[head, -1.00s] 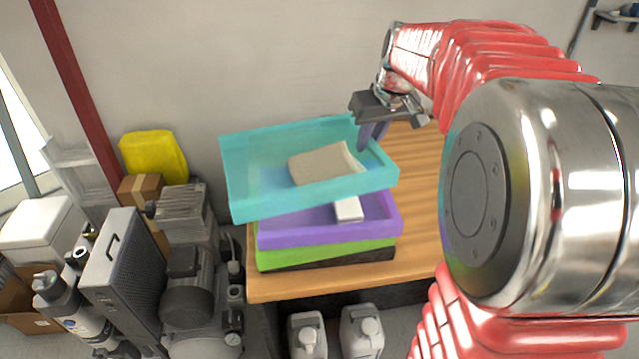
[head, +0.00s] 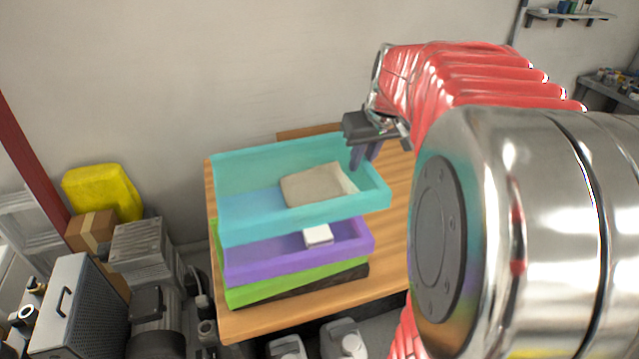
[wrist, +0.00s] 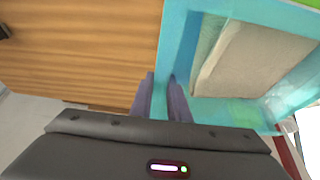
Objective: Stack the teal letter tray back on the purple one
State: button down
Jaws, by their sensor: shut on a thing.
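The teal letter tray (head: 240,232) is held in the air above the purple tray, with a beige folded item (head: 313,187) lying in it. My gripper (head: 362,158) is shut on the teal tray's right wall. In the wrist view my gripper (wrist: 160,98) has one finger on each side of the teal wall (wrist: 172,45), and the beige item (wrist: 250,60) lies inside the tray. The purple tray (head: 260,262) sits below, on a green tray (head: 262,291), with a small white block (head: 318,235) in it. The teal tray hides the rear of the purple tray.
The trays stand on a wooden table (head: 390,262), with bare wood to their right. A dark tray or base (head: 320,284) shows under the green tray. Compressor equipment (head: 150,255), a cardboard box (head: 92,230) and a yellow item (head: 103,190) stand on the left. White jugs (head: 343,338) stand below the front edge.

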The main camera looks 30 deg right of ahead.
aim_at(361, 173)
jog(key=shift+f, duration=1.95)
jog(key=shift+f, duration=2.45)
jog(key=c, duration=1.7)
grip_release()
jog(key=shift+r, duration=0.1)
